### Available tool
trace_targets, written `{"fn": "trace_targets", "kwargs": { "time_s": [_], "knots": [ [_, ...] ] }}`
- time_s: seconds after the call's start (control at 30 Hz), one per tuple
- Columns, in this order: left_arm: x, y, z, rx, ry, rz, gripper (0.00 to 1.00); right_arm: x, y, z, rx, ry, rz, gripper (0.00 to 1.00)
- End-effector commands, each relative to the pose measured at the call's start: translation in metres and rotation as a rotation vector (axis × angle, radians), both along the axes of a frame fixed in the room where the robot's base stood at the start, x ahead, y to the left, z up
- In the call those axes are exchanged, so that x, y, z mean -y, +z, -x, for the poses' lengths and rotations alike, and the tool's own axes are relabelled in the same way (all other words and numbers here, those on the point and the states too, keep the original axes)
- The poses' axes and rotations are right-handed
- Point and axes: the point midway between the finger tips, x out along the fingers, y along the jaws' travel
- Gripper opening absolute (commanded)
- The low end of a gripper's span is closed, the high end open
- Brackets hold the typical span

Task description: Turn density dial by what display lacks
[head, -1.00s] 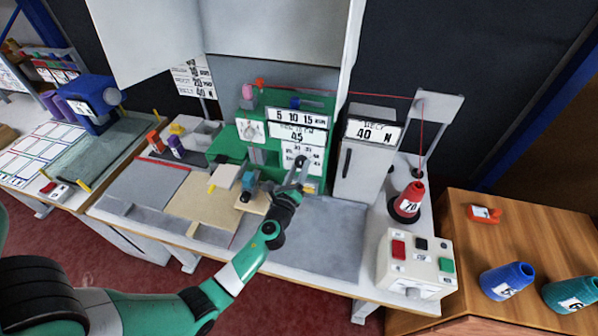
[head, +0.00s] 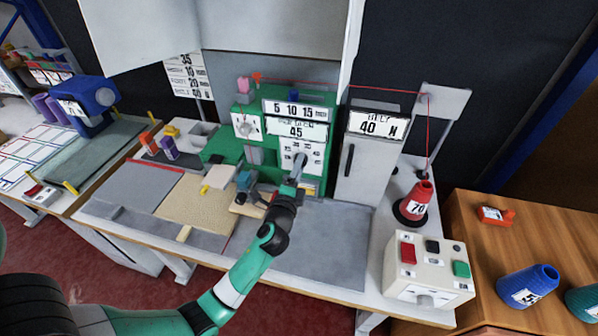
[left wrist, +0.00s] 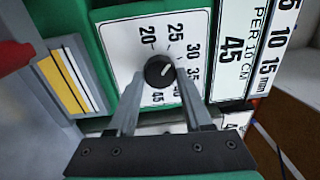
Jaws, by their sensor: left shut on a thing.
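The density dial is a black round knob (left wrist: 160,71) on a white scale plate marked from 20 through 25, 30, 35 and up. In the head view the dial plate (head: 290,150) is on the front of the green machine (head: 228,148). My left gripper (left wrist: 161,82) is shut on the knob, one finger on each side. It also shows in the head view (head: 298,168), reaching up to the plate. A small light mark is on the knob, but the number it points to is hard to tell. The density display (head: 297,131) reads 45, with PER 10 CM beside it in the wrist view (left wrist: 232,50).
A strip marked 5, 10, 15 mm (head: 298,110) sits above the display. A grey cabinet (head: 362,165) with a 40 N display (head: 375,125) stands to the right. A red thread cone (head: 418,200) and a button box (head: 428,270) are farther right. Grey table surface (head: 325,240) is clear.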

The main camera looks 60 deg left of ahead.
Motion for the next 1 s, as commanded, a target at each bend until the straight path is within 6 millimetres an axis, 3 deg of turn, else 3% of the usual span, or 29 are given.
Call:
{"fn": "trace_targets", "kwargs": {
  "time_s": [0.3, 0.87, 0.9, 1.0],
  "knots": [
    [0.0003, -0.0002, -0.0005, 0.109, -0.001, 0.093, 0.00, 0.0000, -0.0122, 0.0000, 0.000, 0.000, 0.000, 0.50],
    [0.0002, 0.0010, -0.0003, 0.134, 0.000, 0.114, 0.00, 0.0000, -0.0135, -0.0001, 0.000, 0.000, 0.000, 0.50],
    [0.0001, 0.0010, -0.0002, 0.134, 0.000, 0.114, 0.53, 0.0000, -0.0135, -0.0001, 0.000, 0.000, 0.000, 0.50],
    [0.0001, 0.0009, -0.0002, 0.134, 0.000, 0.114, 0.71, 0.0000, -0.0135, -0.0001, 0.000, 0.000, 0.000, 0.50]
  ]
}}
